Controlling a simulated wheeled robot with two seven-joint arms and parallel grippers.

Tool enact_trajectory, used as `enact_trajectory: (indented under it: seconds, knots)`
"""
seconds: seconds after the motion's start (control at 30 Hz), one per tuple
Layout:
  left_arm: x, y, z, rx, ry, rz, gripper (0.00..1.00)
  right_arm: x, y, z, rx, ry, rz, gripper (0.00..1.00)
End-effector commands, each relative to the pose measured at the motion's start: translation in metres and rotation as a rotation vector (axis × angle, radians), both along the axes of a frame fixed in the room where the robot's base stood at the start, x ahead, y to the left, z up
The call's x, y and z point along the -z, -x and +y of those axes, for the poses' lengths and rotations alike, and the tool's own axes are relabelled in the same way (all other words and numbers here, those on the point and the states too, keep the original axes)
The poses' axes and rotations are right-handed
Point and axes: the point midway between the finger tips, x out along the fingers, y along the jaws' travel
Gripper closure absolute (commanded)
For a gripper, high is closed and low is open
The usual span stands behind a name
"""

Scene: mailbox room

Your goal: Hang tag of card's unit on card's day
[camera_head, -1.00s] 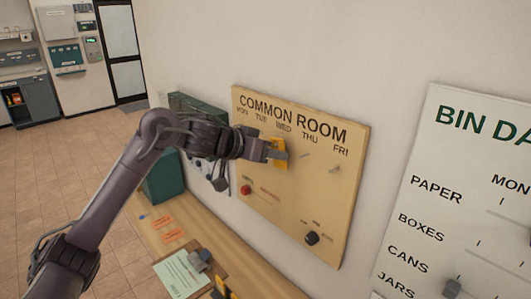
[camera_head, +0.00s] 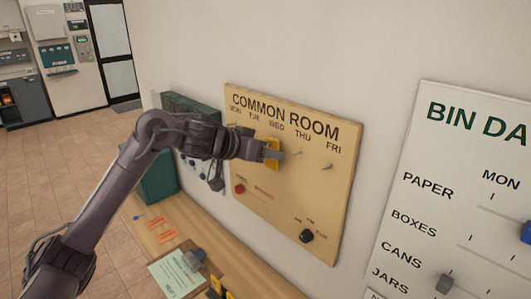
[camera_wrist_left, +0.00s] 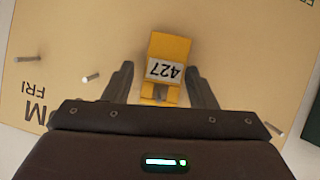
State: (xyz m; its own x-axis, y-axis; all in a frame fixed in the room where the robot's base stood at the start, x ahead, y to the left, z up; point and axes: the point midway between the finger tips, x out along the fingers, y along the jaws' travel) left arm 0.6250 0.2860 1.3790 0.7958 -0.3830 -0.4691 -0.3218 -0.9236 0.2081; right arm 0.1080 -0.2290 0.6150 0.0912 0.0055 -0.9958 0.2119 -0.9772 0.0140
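The yellow tag (camera_head: 272,158) marked 427 is against the tan COMMON ROOM board (camera_head: 258,208), below the WED label. In the left wrist view the tag (camera_wrist_left: 168,50) appears upside down, between the fingers of my left gripper (camera_wrist_left: 161,88). The fingers stand apart, with a visible gap beside the tag. In the head view my left gripper (camera_head: 278,154) is at the tag, and one finger covers part of it. The tag's contact with its peg is hidden. A pale green card (camera_head: 174,276) lies on the desk; its writing is too small to read. My right gripper is not in view.
Bare pegs (camera_head: 327,167) show toward THU and FRI. More yellow pieces (camera_head: 215,286) are on the wooden desk (camera_head: 255,282). The white BIN DAY board (camera_head: 430,160) is at right.

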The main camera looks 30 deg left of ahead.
Motion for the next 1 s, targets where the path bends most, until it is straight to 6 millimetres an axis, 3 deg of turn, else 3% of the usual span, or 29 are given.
enact_trajectory:
  seconds: [0.1,0.43,0.8,1.0]
  knots:
    - [0.000,0.000,0.000,0.000,0.000,0.000,0.36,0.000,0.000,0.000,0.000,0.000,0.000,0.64]
    - [-0.002,0.005,0.003,0.001,-0.002,-0.002,0.36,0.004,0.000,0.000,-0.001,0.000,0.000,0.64]
    - [-0.027,0.051,0.026,-0.002,-0.003,-0.004,0.36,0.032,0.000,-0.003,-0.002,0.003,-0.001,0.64]
    - [-0.036,0.062,0.030,-0.001,0.000,-0.001,0.36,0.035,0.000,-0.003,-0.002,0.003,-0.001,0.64]
